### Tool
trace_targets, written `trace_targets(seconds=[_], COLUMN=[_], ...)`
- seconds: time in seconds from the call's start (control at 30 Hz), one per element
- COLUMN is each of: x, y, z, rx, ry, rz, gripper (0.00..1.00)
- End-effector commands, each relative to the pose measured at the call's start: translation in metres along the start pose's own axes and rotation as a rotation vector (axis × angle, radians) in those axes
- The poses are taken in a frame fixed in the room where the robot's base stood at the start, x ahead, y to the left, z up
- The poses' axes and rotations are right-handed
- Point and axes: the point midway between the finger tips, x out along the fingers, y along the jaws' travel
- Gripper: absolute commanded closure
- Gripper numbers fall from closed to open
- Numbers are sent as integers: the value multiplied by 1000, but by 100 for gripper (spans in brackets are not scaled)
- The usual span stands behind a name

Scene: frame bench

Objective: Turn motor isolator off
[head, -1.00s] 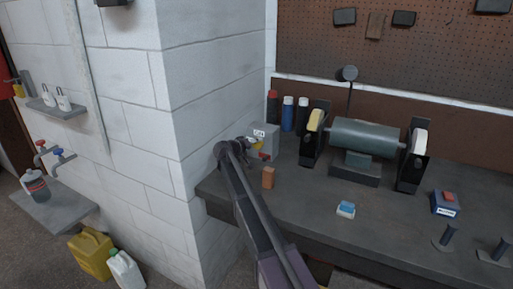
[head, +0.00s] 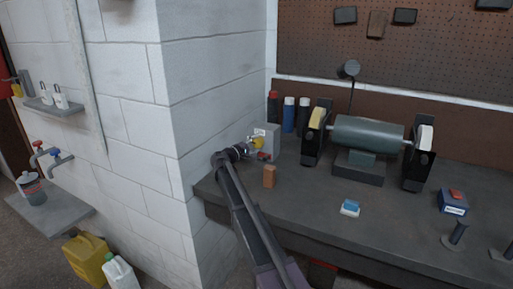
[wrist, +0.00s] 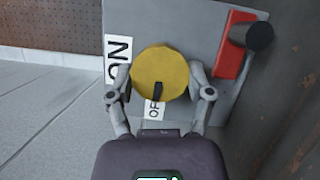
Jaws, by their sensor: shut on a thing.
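The motor isolator is a grey box (head: 270,138) on the left end of the bench, by the white wall. In the wrist view its grey face (wrist: 190,20) carries a round yellow knob (wrist: 160,68) with a black pointer mark. The mark points down in that view, at a partly hidden label (wrist: 154,108) reading "OF". An "ON" label (wrist: 118,58) lies to the knob's left. My gripper (wrist: 160,88) has a finger on each side of the knob and is shut on it. In the head view my gripper (head: 244,149) reaches the box's front from the left.
A red plate with a black round knob (wrist: 240,42) is on the same face, close to the right finger. A bench grinder (head: 368,137) and several spray cans (head: 289,115) stand nearby.

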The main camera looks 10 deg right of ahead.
Motion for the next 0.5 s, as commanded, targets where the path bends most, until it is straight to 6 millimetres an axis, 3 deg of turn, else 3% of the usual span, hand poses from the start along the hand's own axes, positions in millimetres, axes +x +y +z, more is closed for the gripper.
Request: trace_targets(seconds=[0.5], x=[1], y=[0], z=[1], rx=[-55], ry=[-2], rz=[21], gripper=[81])
